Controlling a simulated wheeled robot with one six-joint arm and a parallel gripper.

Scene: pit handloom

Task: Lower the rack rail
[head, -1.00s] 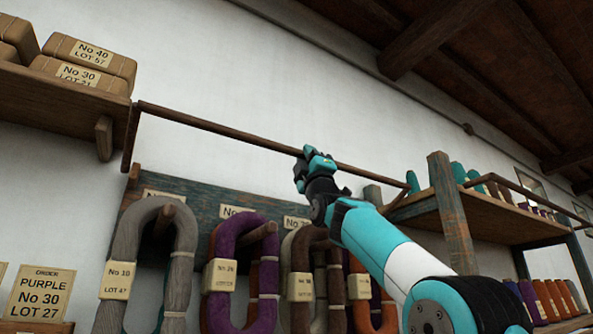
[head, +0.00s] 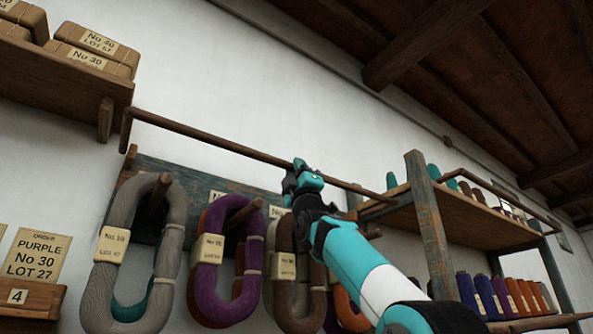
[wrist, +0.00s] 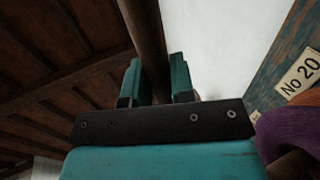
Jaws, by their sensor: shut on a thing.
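The rack rail (head: 215,146) is a long thin brown bar on side arms. It slopes across the white wall above the hanging hanks in the head view. My gripper (head: 301,172) is shut on the rail right of its middle. In the wrist view the rail (wrist: 146,35) runs up between the two teal fingers of my gripper (wrist: 155,78). The rail's left end (head: 127,116) stands just below the upper left shelf.
A peg board (head: 190,180) below the rail carries grey (head: 105,262), purple (head: 211,275) and brown hanks. A left shelf (head: 60,76) holds wrapped bundles. A right shelf (head: 470,222) with a wooden post (head: 427,225) stands near my arm. Open wall lies above the rail.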

